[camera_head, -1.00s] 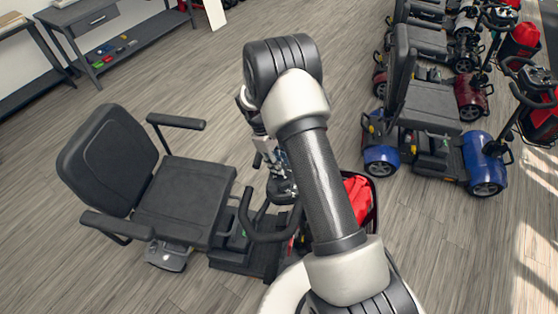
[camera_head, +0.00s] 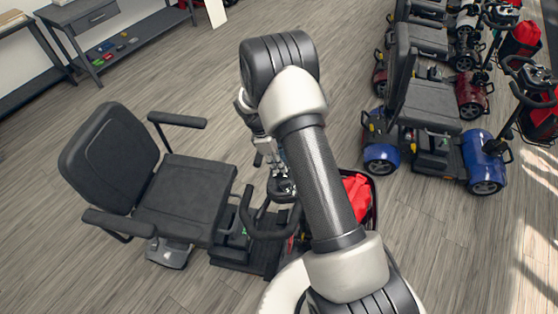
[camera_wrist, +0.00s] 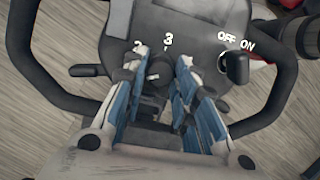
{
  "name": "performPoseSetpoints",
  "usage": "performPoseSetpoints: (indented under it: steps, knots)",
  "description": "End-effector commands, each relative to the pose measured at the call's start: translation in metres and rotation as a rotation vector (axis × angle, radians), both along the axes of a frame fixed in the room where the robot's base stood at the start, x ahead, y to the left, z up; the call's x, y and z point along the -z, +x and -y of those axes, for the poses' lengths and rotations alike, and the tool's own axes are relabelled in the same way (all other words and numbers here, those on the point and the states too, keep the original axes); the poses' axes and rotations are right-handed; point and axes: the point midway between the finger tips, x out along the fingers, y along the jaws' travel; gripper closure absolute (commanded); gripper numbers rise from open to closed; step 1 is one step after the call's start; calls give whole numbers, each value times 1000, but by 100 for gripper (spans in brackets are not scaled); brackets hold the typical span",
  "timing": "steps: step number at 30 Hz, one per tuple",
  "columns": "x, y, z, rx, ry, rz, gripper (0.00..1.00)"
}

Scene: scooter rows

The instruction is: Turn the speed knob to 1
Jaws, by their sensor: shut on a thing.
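The speed knob (camera_wrist: 160,70) is a small black dial on the scooter's grey control panel (camera_wrist: 195,14), seen in the wrist view. White numbers 2 and 3 show above it; the 1 is hidden, and I cannot tell where its pointer aims. My gripper (camera_wrist: 163,64), with blue-lined fingers, is shut on the knob, one finger on each side. In the head view my gripper (camera_head: 282,186) is down at the handlebar of the near scooter (camera_head: 185,195), largely behind my arm.
An ON/OFF key switch (camera_wrist: 235,66) sits right of the knob. Black handlebar loops (camera_wrist: 285,85) curve round both sides of the panel. A red bag (camera_head: 357,195) is at the scooter's front. Other scooters (camera_head: 430,105) stand at right; open floor lies between.

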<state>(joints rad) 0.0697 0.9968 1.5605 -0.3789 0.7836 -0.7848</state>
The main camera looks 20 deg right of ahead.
Motion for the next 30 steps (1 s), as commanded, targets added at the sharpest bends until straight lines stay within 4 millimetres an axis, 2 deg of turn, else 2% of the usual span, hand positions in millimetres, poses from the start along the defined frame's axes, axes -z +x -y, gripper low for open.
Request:
performPoseSetpoints:
  steps: [4, 5, 14, 24, 28, 30]
  knots:
    - [0, 0, 0, 0, -1, -1, 98]
    - [0, 0, 0, 0, -1, -1, 73]
    - [0, 0, 0, 1, -1, -1, 53]
    - [-2, 0, 0, 2, 0, 0, 53]
    - [-14, 4, -4, 1, -1, 3, 53]
    - [-27, 6, -7, 1, 0, 4, 53]
